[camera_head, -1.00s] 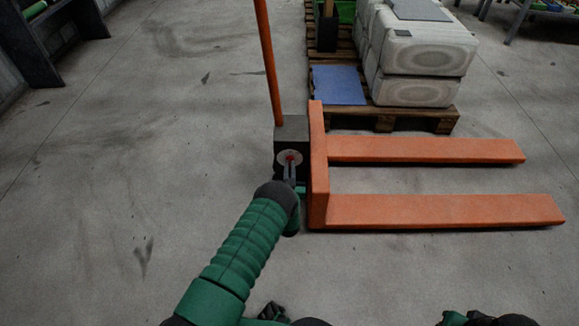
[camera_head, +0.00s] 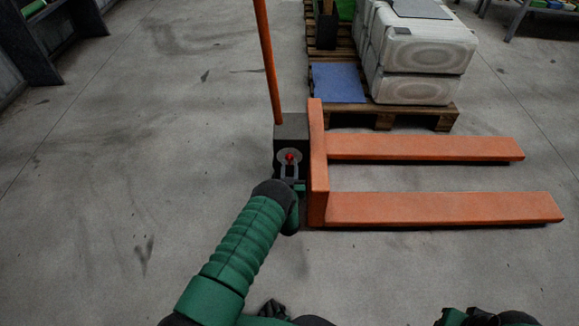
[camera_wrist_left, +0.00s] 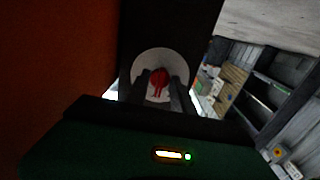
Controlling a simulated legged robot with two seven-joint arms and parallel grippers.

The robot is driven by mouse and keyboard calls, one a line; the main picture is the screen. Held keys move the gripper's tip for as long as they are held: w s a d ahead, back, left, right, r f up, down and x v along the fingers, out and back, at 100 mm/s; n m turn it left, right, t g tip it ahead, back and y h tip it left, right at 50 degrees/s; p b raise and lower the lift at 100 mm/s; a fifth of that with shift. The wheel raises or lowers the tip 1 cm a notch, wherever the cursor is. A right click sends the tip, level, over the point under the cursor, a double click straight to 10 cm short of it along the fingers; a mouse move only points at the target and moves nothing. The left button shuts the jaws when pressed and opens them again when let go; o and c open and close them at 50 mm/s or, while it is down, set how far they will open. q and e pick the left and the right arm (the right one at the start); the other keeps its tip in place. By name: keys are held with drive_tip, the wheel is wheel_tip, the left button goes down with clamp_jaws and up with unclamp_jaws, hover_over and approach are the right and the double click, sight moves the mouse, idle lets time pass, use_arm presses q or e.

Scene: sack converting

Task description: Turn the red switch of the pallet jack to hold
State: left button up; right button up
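The orange pallet jack (camera_head: 319,150) stands on the floor ahead, with its forks pointing right. Its dark box (camera_head: 291,126) carries a pale round disc with the red switch (camera_head: 290,157) at its centre. My left gripper (camera_head: 290,166) is at the disc, its two fingers spread apart on either side of the switch. In the left wrist view the red switch (camera_wrist_left: 159,78) shows between the fingertips (camera_wrist_left: 159,88), with narrow gaps beside it; contact cannot be told. My right gripper is not clearly seen.
The orange handle (camera_head: 268,60) rises from the box. A wooden pallet (camera_head: 385,117) with white sacks (camera_head: 420,60) and a blue sheet (camera_head: 338,83) stands behind the forks. The floor left of the jack is clear. A dark rack (camera_head: 40,60) stands at the far left.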

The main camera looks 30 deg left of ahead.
use_arm(q)
drive_tip(key=shift+r, duration=0.1)
drive_tip(key=p+v, duration=0.8)
drive_tip(key=v, duration=0.9)
drive_tip(key=shift+p, duration=0.4)
drive_tip(key=shift+w, duration=0.1)
